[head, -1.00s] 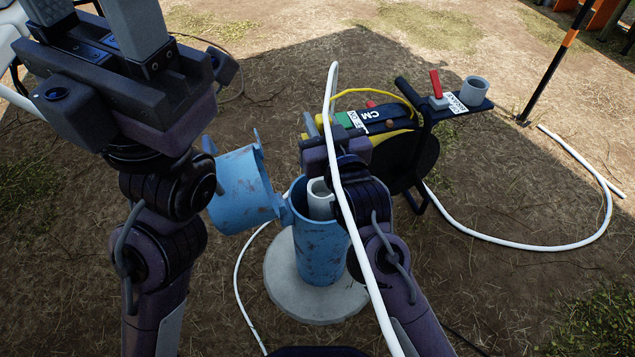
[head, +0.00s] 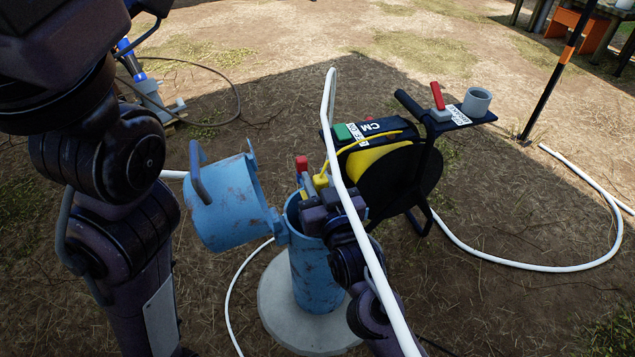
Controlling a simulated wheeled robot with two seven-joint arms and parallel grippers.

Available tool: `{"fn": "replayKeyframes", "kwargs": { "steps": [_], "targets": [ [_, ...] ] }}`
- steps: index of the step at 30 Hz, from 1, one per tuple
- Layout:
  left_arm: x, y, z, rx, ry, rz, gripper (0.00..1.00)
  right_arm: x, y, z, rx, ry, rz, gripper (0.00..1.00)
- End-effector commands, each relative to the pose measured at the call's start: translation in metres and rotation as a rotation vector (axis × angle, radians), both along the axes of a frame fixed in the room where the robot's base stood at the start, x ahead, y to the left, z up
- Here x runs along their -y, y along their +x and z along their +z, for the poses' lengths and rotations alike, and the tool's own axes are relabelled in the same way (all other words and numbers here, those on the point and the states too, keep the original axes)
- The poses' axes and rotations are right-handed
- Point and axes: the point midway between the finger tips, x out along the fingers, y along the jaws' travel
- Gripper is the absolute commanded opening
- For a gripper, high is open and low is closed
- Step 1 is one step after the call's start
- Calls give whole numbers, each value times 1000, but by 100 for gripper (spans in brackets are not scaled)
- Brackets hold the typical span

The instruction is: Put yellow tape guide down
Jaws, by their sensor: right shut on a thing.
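The yellow tape guide (head: 321,181) shows as a small yellow piece at the mouth of the blue well casing (head: 318,275). My right gripper (head: 312,192) is shut on it, above the casing's opening. The gripper hides much of the guide, so I cannot tell whether it touches the rim. A yellow tape (head: 372,139) runs from the guide to the black and yellow reel (head: 375,165) behind. A red piece (head: 301,163) shows just left of the guide. My left arm fills the left side; its fingertips are out of the picture.
The casing's blue lid (head: 228,205) hangs open on the left. A round concrete pad (head: 275,310) surrounds the casing foot. A white hose (head: 350,205) crosses in front of my right arm. A black and orange post (head: 555,75) stands at the back right.

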Motion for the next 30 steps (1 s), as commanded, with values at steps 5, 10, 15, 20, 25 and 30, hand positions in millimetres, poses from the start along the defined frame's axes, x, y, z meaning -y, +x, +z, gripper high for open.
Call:
{"fn": "replayKeyframes", "kwargs": {
  "steps": [5,10,15,20,25,30],
  "targets": [
    [0,0,0,-1,1,-1,49,0,0,-2,0,0,0,26],
    [0,0,0,0,0,-1,49,0,0,-2,0,0,0,45],
    [0,0,0,0,1,-2,49,0,0,-2,0,0,0,45],
    [0,-1,1,2,0,-2,49,1,-1,1,-1,-1,0,45],
    [7,6,3,-19,21,-14,49,8,-24,2,-5,-3,-1,45],
    [15,15,-1,-51,45,-39,49,19,-60,4,-5,-3,2,45]
  ]
}}
